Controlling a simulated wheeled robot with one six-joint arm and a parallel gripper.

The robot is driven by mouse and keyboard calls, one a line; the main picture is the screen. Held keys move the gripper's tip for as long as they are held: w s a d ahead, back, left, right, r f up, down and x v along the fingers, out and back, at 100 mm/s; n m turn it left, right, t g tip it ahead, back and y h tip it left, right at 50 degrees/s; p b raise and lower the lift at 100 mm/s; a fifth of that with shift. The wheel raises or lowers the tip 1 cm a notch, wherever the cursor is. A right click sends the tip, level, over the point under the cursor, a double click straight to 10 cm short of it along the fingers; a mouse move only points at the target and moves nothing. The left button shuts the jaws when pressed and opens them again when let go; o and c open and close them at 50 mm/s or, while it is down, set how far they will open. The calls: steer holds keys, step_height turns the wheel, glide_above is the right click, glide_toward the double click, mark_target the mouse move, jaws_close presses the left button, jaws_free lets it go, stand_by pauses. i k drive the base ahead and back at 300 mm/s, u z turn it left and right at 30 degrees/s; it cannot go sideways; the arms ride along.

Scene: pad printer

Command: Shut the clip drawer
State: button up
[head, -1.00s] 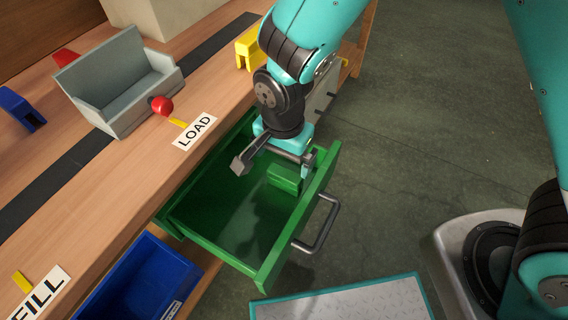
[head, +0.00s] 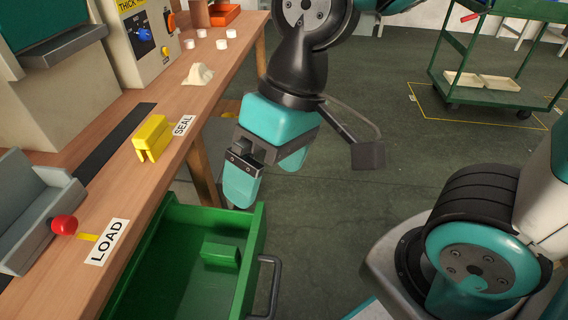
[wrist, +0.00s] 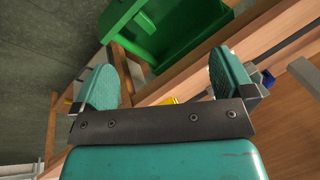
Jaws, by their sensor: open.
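The green clip drawer (head: 258,235) stands pulled out from under the bench, below the LOAD label. A green clip (head: 220,254) lies inside it, and a dark bar handle (head: 270,285) is on its front. My gripper (head: 265,180) is open and empty, above and beyond the drawer's far side, apart from it. In the wrist view, the two teal fingers (wrist: 165,85) are spread wide with nothing between them. The drawer also shows there (wrist: 185,20) at the top, past the fingertips. Its handle is not clear in that view.
The wooden bench (head: 150,190) runs along the left, with a yellow clip (head: 152,138), a grey fixture with a red knob (head: 64,225) and a small white heap (head: 200,75). A green cart (head: 500,80) stands at the back right. The floor beside the drawer is clear.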

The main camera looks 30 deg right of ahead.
mark_target(172, 279)
steer(key=z, duration=1.4)
steer(key=k, duration=0.55)
steer(key=u, duration=1.35)
